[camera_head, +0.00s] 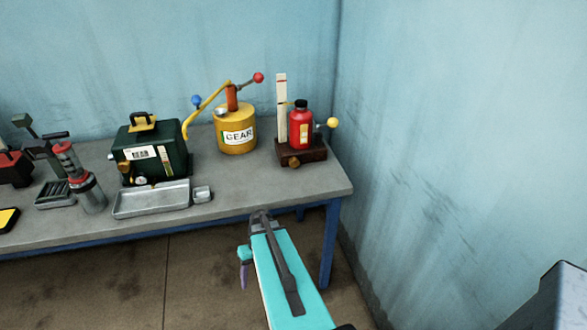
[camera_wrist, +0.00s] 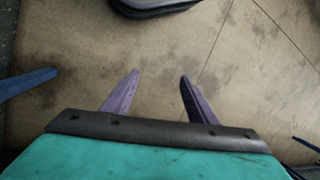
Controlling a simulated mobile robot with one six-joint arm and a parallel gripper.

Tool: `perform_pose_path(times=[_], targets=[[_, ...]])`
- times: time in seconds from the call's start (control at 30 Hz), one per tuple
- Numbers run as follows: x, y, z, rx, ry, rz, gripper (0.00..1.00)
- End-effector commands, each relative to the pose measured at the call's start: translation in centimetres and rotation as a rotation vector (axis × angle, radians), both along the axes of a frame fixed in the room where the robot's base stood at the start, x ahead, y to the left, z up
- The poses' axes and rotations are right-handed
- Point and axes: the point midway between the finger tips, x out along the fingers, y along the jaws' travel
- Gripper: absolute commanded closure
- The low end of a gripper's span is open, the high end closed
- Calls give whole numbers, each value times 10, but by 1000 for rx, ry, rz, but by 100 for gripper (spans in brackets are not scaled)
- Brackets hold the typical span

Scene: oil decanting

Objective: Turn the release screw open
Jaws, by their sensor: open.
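A red bottle (camera_head: 301,130) with a black cap stands on a dark brown base (camera_head: 315,153) at the right end of the bench. A small brass-coloured knob (camera_head: 294,162) sits on the base's front; it looks like the release screw, but I cannot be sure. A rod with a yellow ball (camera_head: 332,122) sticks out to the right of the bottle. My gripper (camera_wrist: 160,74) is open and empty, with its two purple fingers apart above the floor. In the head view my gripper (camera_head: 244,274) hangs below and in front of the bench edge, well away from the knob.
The grey bench (camera_head: 232,178) carries a yellow can marked GEAR (camera_head: 237,140), a dark green case (camera_head: 165,140), a metal tray (camera_head: 150,203) and a red-and-grey cylinder (camera_head: 90,190). A blue wall rises close at the right.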

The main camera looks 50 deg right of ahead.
Motion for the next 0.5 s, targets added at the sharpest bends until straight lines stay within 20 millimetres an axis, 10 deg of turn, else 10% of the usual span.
perform_pose_path(times=[0.5], targets=[[-56,137,-74,-59,200,213,48]])
